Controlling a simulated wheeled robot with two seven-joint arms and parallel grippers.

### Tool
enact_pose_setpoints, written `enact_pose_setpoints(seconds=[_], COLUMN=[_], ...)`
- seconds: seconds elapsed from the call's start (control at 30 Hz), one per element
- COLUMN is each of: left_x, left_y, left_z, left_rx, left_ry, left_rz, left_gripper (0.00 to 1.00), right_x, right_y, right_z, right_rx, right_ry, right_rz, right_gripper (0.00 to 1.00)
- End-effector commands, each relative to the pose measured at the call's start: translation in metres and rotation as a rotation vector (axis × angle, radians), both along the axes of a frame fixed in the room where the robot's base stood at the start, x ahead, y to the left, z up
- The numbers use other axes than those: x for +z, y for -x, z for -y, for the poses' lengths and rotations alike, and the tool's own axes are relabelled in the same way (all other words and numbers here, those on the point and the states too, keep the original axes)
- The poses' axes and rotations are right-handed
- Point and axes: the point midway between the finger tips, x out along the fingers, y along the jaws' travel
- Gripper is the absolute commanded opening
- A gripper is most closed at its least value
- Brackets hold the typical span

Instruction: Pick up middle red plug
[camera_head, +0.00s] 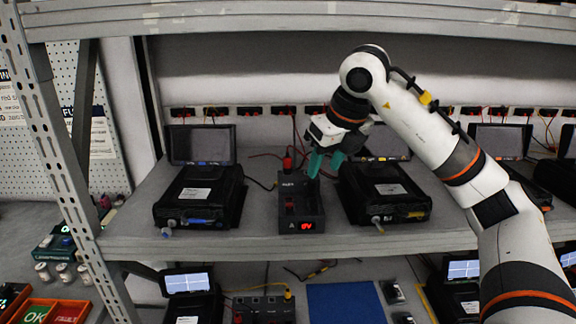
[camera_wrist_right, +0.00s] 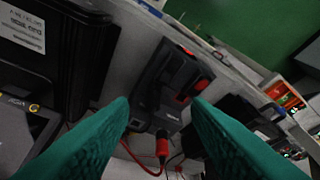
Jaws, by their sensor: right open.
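A red plug (camera_head: 287,162) with a red cable stands at the back end of the dark power box (camera_head: 302,213) on the shelf. In the right wrist view the red plug (camera_wrist_right: 162,147) shows between the teal fingers, below the box (camera_wrist_right: 166,88). My right gripper (camera_head: 322,163) is open and empty, just right of the plug and above the rear of the box. It also shows in the wrist view (camera_wrist_right: 160,108), its fingers apart on either side. Red parts show on the box's top, too small to tell apart. My left gripper is out of view.
Black devices with screens stand close on both sides, one at left (camera_head: 199,195) and one at right (camera_head: 385,195). A metal rack post (camera_head: 62,150) is at left. Red and black sockets (camera_head: 250,111) line the back wall.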

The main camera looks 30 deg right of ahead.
Motion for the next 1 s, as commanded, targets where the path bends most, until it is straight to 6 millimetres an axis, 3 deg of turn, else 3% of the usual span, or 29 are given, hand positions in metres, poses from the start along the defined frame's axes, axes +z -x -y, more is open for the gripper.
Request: enact_pose_setpoints(seconds=[0.4, 0.7, 1.0], left_x=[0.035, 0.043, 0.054], left_y=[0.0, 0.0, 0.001], left_z=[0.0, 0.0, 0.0], left_rx=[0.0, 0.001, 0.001], left_ry=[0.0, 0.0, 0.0], left_rz=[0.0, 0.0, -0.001], left_gripper=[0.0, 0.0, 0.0], right_x=[0.003, 0.002, -0.041], right_y=[-0.085, -0.109, -0.125], right_z=[-0.002, -0.003, -0.002], right_rx=[0.006, 0.007, 0.007], right_ry=[-0.003, -0.003, -0.001], right_rz=[-0.002, 0.0, -0.003], right_gripper=[0.44, 0.44, 0.44])
